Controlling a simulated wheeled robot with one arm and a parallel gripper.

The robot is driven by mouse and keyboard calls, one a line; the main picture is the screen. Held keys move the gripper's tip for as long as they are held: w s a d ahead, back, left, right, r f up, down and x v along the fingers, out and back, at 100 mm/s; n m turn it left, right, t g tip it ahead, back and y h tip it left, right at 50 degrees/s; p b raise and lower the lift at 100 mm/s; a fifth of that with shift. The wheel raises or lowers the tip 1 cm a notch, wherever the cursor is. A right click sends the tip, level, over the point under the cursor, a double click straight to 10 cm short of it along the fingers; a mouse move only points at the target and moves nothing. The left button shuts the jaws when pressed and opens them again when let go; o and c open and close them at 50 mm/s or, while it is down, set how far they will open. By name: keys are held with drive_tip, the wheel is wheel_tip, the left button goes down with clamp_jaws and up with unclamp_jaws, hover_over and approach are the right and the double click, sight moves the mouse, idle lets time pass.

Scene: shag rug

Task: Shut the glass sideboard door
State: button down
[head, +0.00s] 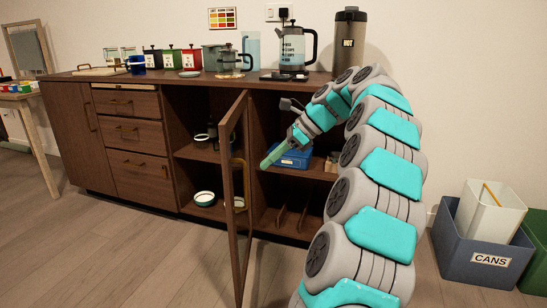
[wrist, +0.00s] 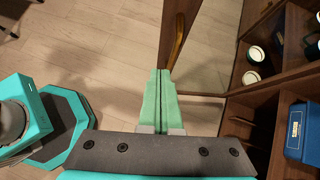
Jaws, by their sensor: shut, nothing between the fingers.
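The glass sideboard door (head: 230,210) has a dark wooden frame and stands swung open, jutting out from the front of the brown sideboard (head: 140,130). Its brass handle (head: 240,172) is on the door's upright frame. In the wrist view the door frame (wrist: 174,30) and handle (wrist: 178,42) are just ahead of the fingertips. My gripper (head: 266,163) has green fingers pressed together with nothing between them. It is right of the door in the head view, close to the handle's height. In the wrist view the fingertips (wrist: 159,74) are beside the frame; whether they touch it I cannot tell.
The open compartment holds a blue box (head: 292,157), bowls (head: 204,198) and upright dividers. Jars, a kettle (head: 293,48) and a flask (head: 349,40) stand on top. A cans bin (head: 484,240) is at right. The floor left of the door is clear.

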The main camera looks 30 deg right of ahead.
sight(229, 182)
drive_tip(key=w+a+f, duration=0.1)
drive_tip(key=a, duration=0.1)
drive_tip(key=w+a+f, duration=0.3)
drive_tip(key=shift+a+b, duration=0.3)
drive_tip(key=shift+b, duration=0.1)
drive_tip(key=shift+w+a, duration=0.35)
drive_tip(key=shift+a, duration=0.1)
drive_tip(key=shift+a, duration=0.1)
